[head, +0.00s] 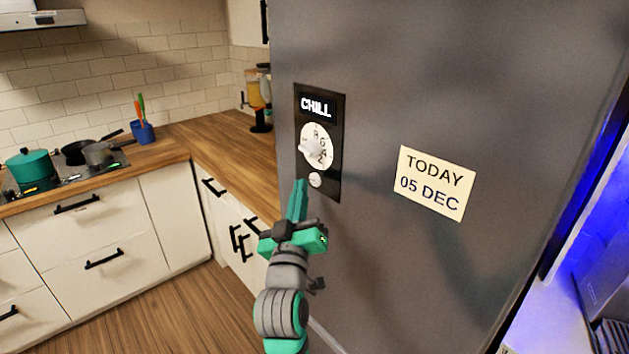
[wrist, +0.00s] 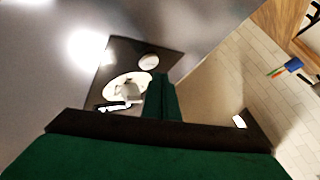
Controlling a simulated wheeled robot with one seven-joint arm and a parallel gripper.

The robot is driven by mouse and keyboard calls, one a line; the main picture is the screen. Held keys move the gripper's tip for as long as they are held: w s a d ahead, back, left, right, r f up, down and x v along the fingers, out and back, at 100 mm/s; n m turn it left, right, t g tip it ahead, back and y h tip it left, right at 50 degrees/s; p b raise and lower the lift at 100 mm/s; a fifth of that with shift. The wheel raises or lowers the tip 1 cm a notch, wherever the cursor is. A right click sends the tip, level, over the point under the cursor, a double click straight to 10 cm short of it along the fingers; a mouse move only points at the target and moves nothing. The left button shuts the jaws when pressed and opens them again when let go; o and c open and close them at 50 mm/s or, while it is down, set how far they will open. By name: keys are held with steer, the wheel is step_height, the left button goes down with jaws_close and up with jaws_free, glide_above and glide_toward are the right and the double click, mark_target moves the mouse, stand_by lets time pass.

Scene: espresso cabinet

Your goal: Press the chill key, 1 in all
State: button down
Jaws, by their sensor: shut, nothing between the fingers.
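The chill key is a small round white button (head: 315,180) low on a black panel (head: 335,185) on the grey cabinet side. Above it are a white dial (head: 317,147) with letters and a lit sign reading CHILL (head: 316,106). My gripper (head: 299,186) is shut and empty, its green fingers pointing up just left of the button in the head view. In the wrist view the button (wrist: 149,62) shows just beyond the fingertips (wrist: 160,78), and the dial (wrist: 128,88) lies to their left. I cannot tell whether the fingertips touch the panel.
A cream note reading TODAY 05 DEC (head: 434,183) is on the cabinet side, right of the panel. A wooden counter (head: 225,145) with a drink dispenser (head: 257,100) stands to the left. A stove with pots (head: 95,152) is farther left. The floor at lower left is clear.

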steer(key=shift+s, duration=0.1)
steer(key=shift+s+a, duration=0.65)
steer(key=shift+a, duration=0.3)
steer(key=shift+s+a, duration=0.65)
steer(key=shift+a, duration=0.3)
steer(key=shift+d, duration=0.15)
steer(key=shift+s+a, duration=0.1)
steer(key=shift+a, duration=0.15)
